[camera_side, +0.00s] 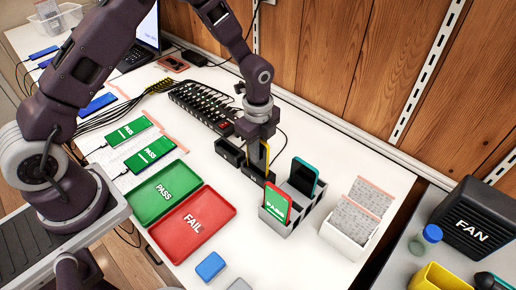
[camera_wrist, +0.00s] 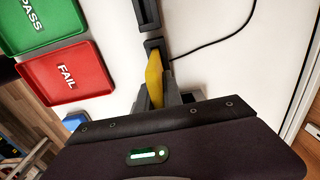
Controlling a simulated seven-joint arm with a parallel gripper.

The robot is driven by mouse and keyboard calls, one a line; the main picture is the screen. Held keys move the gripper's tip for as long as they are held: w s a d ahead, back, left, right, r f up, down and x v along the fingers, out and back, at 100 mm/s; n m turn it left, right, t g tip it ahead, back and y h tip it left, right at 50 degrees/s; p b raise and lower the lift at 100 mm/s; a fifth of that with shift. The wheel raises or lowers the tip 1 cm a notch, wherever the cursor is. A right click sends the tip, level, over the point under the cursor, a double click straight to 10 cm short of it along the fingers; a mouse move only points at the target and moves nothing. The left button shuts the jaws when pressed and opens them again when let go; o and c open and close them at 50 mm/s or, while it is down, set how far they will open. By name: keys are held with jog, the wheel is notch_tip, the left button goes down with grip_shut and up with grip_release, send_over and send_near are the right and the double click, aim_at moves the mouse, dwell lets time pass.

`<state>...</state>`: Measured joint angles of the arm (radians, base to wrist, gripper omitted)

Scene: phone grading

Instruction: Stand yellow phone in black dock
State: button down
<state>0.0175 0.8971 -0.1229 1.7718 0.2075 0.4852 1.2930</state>
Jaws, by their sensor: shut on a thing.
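The yellow phone (camera_side: 264,155) is upright between the fingers of my gripper (camera_side: 261,152), at the black docks in the side view. In the wrist view the yellow phone (camera_wrist: 154,80) shows edge-on, with my gripper (camera_wrist: 160,97) shut around it. The black dock (camera_side: 256,172) is right below the phone, and its slot (camera_wrist: 155,46) shows just ahead of the phone in the wrist view. A second black dock (camera_side: 229,151) stands beside it, empty. I cannot tell whether the phone's lower edge is inside the dock.
A grey rack (camera_side: 285,222) to the right holds a red-edged phone and a teal-edged phone (camera_side: 303,176). A green PASS tray (camera_side: 165,194) and red FAIL tray (camera_side: 192,224) lie to the left. A black cable runs by the docks. A white box of sleeves (camera_side: 344,239) stands at right.

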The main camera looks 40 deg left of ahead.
jog(key=c, duration=1.4)
grip_release()
jog(key=shift+r, duration=0.1)
jog(key=shift+r, duration=3.4)
jog(key=shift+r, duration=0.1)
